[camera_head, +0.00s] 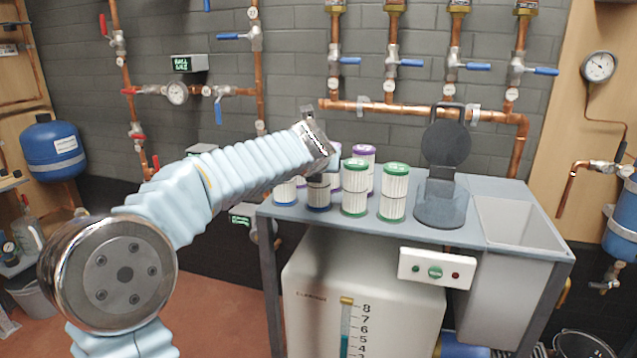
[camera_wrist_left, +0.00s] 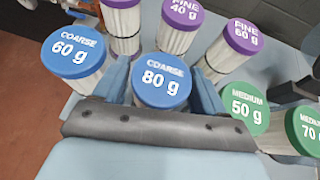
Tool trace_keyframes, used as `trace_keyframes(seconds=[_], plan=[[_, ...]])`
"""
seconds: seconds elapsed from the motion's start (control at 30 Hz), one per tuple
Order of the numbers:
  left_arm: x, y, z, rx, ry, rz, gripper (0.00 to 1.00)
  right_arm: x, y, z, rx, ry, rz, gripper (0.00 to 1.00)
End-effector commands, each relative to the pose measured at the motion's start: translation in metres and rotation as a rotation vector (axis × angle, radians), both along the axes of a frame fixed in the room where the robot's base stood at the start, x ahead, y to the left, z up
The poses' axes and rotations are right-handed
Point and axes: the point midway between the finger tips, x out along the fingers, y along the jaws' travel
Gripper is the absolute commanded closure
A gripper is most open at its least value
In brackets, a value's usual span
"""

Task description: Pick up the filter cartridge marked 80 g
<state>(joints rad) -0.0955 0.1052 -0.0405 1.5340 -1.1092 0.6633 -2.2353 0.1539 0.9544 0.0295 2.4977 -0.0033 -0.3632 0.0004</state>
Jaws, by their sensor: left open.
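The filter cartridge marked 80 g (camera_wrist_left: 161,82), with a blue lid reading COARSE, stands upright in the middle of the left wrist view. My left gripper (camera_wrist_left: 160,92) is open, with one finger on each side of that lid. I cannot tell whether the fingers touch it. In the head view my left gripper (camera_head: 326,160) is above the left end of the row of cartridges and hides the lid of the 80 g cartridge (camera_head: 318,193); its white pleated side and blue base show below. My right gripper is not in view.
Close around stand a blue 60 g cartridge (camera_wrist_left: 73,50), purple 40 g (camera_wrist_left: 180,22) and 60 g (camera_wrist_left: 243,36) ones, and green 50 g (camera_wrist_left: 243,106) and 70 g (camera_wrist_left: 305,128) ones. A dark stand (camera_head: 443,165) and grey basin (camera_head: 515,228) are further right on the bench.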

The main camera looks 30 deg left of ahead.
Motion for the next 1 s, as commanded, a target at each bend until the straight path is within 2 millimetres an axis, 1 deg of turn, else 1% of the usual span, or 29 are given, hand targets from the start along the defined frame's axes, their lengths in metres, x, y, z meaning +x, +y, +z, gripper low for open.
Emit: trace_keyframes(seconds=[0.17,0.2,0.27,0.4,0.47,0.67,0.77,0.87,0.93,1.0], plan=[[0.0,0.0,0.0,0.0,-0.001,0.0,0.29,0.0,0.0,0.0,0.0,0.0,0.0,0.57],[0.0,0.0,0.0,0.0,-0.001,0.0,0.32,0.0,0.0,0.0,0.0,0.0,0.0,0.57],[0.0,0.0,0.0,-0.001,0.0,0.0,0.41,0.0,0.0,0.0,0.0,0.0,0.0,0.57],[0.0,0.0,0.0,-0.001,0.0,0.0,0.62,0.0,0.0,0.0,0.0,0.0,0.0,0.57],[0.0,0.0,0.0,-0.001,0.0,0.0,0.72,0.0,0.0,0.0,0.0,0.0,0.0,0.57],[0.0,0.0,0.001,0.0,-0.001,0.0,0.73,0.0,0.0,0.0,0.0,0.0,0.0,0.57],[0.0,0.0,0.006,-0.001,-0.003,0.001,0.73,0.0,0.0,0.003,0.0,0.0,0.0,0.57],[0.0,0.0,0.022,-0.001,-0.005,0.001,0.73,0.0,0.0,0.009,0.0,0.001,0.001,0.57],[0.0,0.0,0.038,-0.001,-0.005,0.001,0.73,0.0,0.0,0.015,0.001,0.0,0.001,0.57],[-0.008,-0.012,0.051,-0.001,-0.007,-0.003,0.73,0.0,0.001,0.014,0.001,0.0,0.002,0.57]])
